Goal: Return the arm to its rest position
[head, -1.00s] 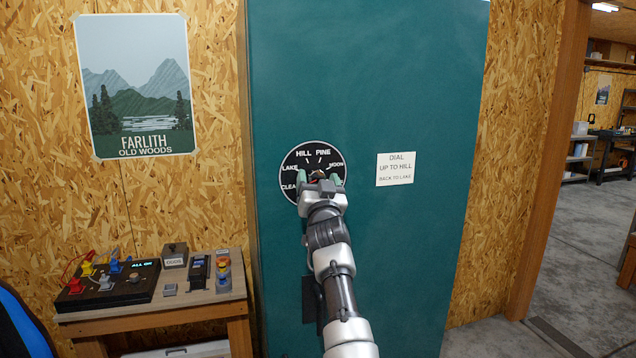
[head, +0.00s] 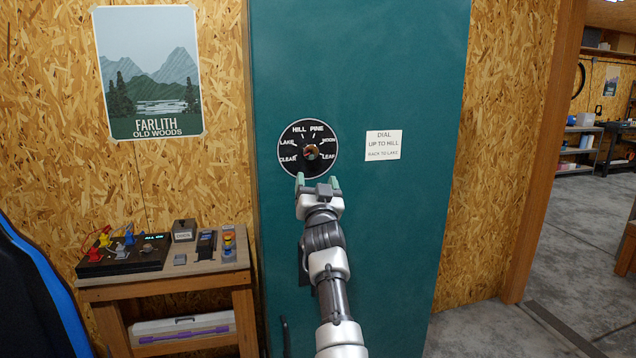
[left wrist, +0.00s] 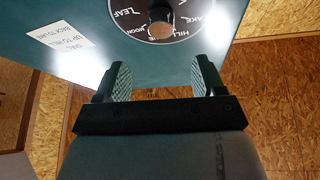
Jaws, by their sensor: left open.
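My left gripper (head: 317,183) is open and empty, just below the round black dial (head: 292,172) on the green door (head: 400,230). The dial carries the words HILL, PINE, MOON, LEAF, LAKE and CLEAR around a central knob (head: 311,152). I cannot read the knob's setting. My right gripper is not in view.
A white note (head: 383,145) beside the dial reads DIAL UP TO HILL, BACK TO LAKE. A small wooden table (head: 165,281) at lower left holds a black switch panel (head: 122,257) and small boxes. Open concrete floor (head: 560,270) lies at right.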

